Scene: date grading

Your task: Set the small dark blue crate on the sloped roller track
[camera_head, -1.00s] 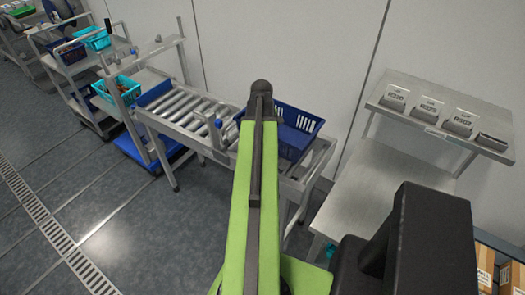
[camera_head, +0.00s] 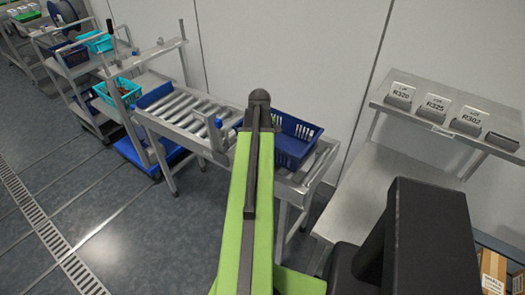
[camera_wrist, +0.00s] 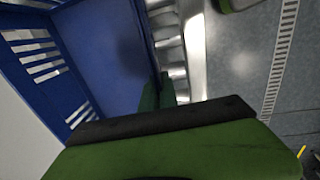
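The dark blue crate (camera_head: 294,138) is over the right end of the sloped roller track (camera_head: 185,108) in the head view. It looks empty, with slotted walls. My arm covers its left part, and I cannot tell whether its base touches the rollers. In the wrist view the crate (camera_wrist: 105,50) fills the left side, with its blue floor and slotted wall in sight. My gripper (camera_wrist: 155,95) is close against the crate's near side, its green and black parts across the bottom. The fingertips are mostly hidden, so whether they grip the wall is unclear. The head view hides my gripper behind my arm.
Left of the track are carts with a turquoise crate (camera_head: 117,92). At right stands a steel table (camera_head: 375,190) with a shelf of lot cards (camera_head: 435,104). The left part of the track is free.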

